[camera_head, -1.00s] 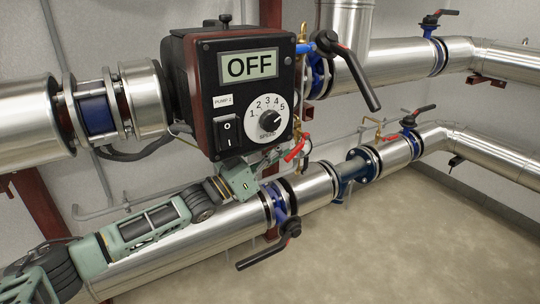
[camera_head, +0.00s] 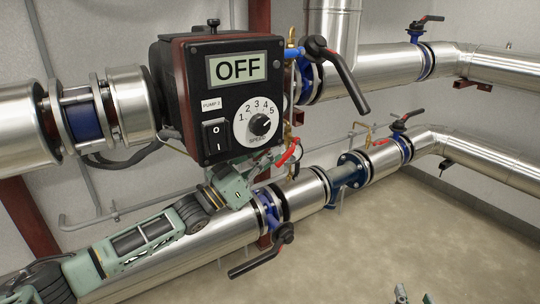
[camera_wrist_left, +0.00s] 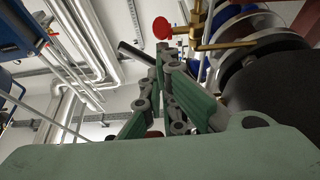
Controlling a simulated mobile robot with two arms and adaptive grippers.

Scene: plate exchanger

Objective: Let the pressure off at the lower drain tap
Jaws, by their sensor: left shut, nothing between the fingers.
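A small brass tap with a red lever (camera_head: 288,155) sits above the lower pipe, just right of and below the pump box. The lever slants down to the left. In the left wrist view its red end (camera_wrist_left: 161,28) and brass body (camera_wrist_left: 220,42) show ahead of the fingers. My left gripper (camera_head: 268,158) is shut and empty, close to the left of the red lever; I cannot tell whether they touch. Its shut fingers also fill the middle of the left wrist view (camera_wrist_left: 165,75). Two fingertips of my right gripper (camera_head: 414,297), apart, show at the bottom edge.
The pump box (camera_head: 222,98), its display reading OFF, hangs directly above my left gripper. A black-handled blue valve (camera_head: 270,225) sits below it on the lower pipe (camera_head: 190,255). Another black lever (camera_head: 340,70) hangs right of the box. The floor at right is clear.

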